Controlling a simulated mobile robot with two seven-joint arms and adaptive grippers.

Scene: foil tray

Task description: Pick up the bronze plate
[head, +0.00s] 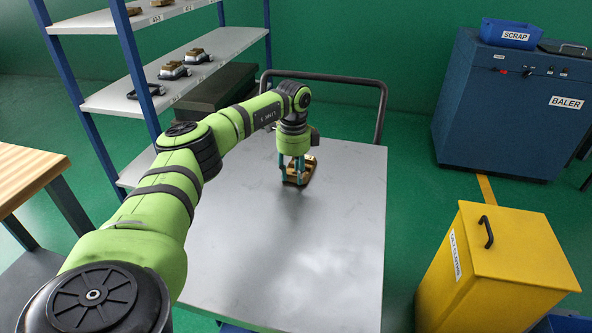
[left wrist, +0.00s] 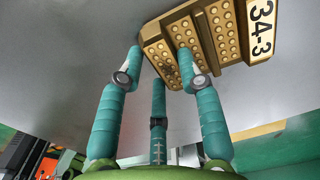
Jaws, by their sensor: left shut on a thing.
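The bronze plate (head: 308,171) is on the grey cart top (head: 290,250), toward its back. In the left wrist view the plate (left wrist: 222,32) shows rows of round studs and a white tag reading "34-3". My left gripper (head: 296,181) points down at the plate. Its teal fingers (left wrist: 163,72) are closed on the plate's near part, which they partly hide. I cannot tell whether the plate is clear of the surface. My right gripper is in neither view.
A shelf rack (head: 190,62) with several small metal parts stands at the back left. A yellow bin (head: 500,270) stands at the right, and a blue baler (head: 515,100) behind it. A wooden bench (head: 25,170) is at the left. The cart's front is clear.

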